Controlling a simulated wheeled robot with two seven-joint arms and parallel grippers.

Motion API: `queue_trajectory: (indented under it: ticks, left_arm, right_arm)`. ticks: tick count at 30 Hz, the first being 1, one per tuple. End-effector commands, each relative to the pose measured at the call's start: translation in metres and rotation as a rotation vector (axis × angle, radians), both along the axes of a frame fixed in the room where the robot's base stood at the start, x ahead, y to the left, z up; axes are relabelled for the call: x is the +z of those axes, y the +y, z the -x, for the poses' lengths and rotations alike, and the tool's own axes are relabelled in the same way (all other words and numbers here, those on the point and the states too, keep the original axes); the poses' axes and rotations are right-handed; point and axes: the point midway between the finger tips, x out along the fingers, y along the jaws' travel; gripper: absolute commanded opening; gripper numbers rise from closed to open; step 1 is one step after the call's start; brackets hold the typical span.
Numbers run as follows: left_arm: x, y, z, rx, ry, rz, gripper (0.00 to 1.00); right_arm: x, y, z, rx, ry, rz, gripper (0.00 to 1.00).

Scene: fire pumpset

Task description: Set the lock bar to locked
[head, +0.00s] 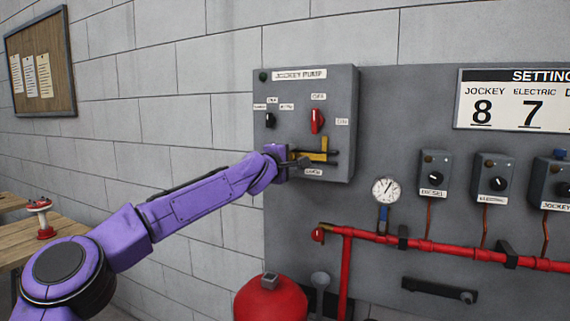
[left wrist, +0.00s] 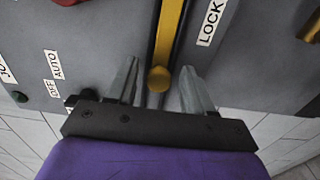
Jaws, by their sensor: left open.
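The jockey pump box (head: 345,100) hangs on the grey panel. The yellow lock bar (head: 322,156) sits low on its front, in a dark slot above a small label. In the left wrist view the yellow bar (left wrist: 167,40) ends in a round knob, with the LOCK label (left wrist: 210,22) to its right. My left gripper (head: 302,163) is at the bar's left end; in the wrist view its two open fingers (left wrist: 160,88) stand either side of the knob, with gaps visible. The bar's exact contact with the fingers cannot be told. My right gripper is out of view.
Above the bar are a red switch (head: 317,121) and a black knob (head: 270,120). To the right are a gauge (head: 386,190), red pipe (head: 450,249) and several control boxes. A red tank (head: 270,300) stands below. A wooden table (head: 60,238) is at left.

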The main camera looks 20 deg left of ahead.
Motion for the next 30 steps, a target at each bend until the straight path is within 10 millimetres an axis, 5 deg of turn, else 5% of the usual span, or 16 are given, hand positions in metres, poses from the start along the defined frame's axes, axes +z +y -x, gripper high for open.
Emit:
queue_trajectory:
  ticks: [4, 12, 30]
  left_arm:
    - [-0.006, 0.0, 0.036, -0.003, -0.005, -0.001, 0.52]
    - [-0.003, 0.001, 0.087, -0.003, -0.001, -0.002, 0.52]
    - [-0.001, 0.0, 0.093, -0.003, 0.001, -0.002, 0.52]
  right_arm:
    - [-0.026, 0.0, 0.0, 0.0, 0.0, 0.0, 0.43]
    - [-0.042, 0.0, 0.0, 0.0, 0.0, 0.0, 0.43]
    - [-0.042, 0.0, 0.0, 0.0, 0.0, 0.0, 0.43]
